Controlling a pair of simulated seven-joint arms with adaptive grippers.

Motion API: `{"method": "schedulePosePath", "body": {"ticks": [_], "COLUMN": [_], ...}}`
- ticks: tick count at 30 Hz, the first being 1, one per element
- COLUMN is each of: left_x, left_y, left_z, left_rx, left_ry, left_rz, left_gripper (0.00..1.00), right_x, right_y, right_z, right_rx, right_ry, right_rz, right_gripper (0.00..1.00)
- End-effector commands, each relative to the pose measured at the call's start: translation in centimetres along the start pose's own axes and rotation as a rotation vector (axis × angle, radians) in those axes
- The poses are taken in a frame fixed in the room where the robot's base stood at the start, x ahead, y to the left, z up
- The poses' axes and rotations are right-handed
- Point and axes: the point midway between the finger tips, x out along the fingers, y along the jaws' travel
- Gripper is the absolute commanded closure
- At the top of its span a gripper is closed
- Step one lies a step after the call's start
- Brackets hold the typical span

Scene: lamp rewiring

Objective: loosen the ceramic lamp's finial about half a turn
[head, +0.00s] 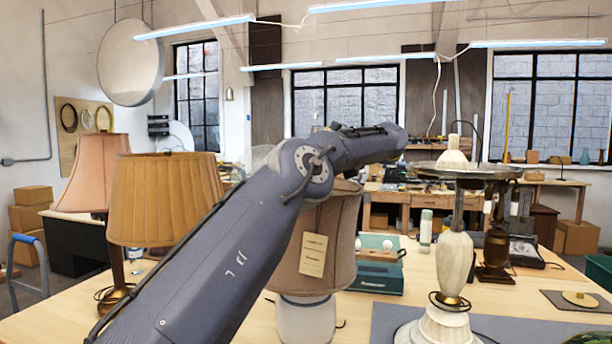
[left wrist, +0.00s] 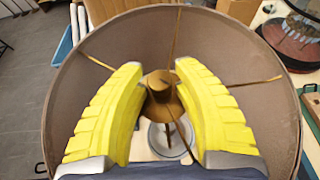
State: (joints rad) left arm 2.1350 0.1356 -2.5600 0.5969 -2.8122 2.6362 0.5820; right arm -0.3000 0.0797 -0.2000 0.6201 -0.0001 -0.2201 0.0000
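The lamp's brown shade (head: 335,235) hangs over a pale, rounded base (head: 305,318) on the table, with a paper tag on its side. My left arm crosses in front and hides part of the shade; my left gripper is not clearly visible in the head view. In the left wrist view I look down into the shade (left wrist: 70,75). The brown finial (left wrist: 161,82) is at the centre, where thin brass spokes meet. The yellow fingers of my left gripper (left wrist: 160,72) stand on either side of it, very close. Whether they press on it is unclear. My right gripper is not visible.
Two pleated-shade lamps, one pink (head: 95,170) and one tan (head: 165,200), stand at left. A tall white lamp stem (head: 454,265) stands at right. A green case (head: 378,275) lies behind the shade. Bare tabletop (head: 530,305) shows at right.

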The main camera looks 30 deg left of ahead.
Motion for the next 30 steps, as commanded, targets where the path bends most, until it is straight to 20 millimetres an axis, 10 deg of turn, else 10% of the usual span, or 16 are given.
{"method": "schedulePosePath", "body": {"ticks": [30], "left_x": [-0.02], "left_y": [0.07], "left_z": [0.42], "left_rx": [0.063], "left_ry": [-0.003], "left_rz": [-0.161], "left_gripper": [0.55], "right_x": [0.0], "right_y": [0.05], "right_z": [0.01], "right_rx": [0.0], "right_ry": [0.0], "right_rz": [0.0], "right_gripper": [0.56]}}
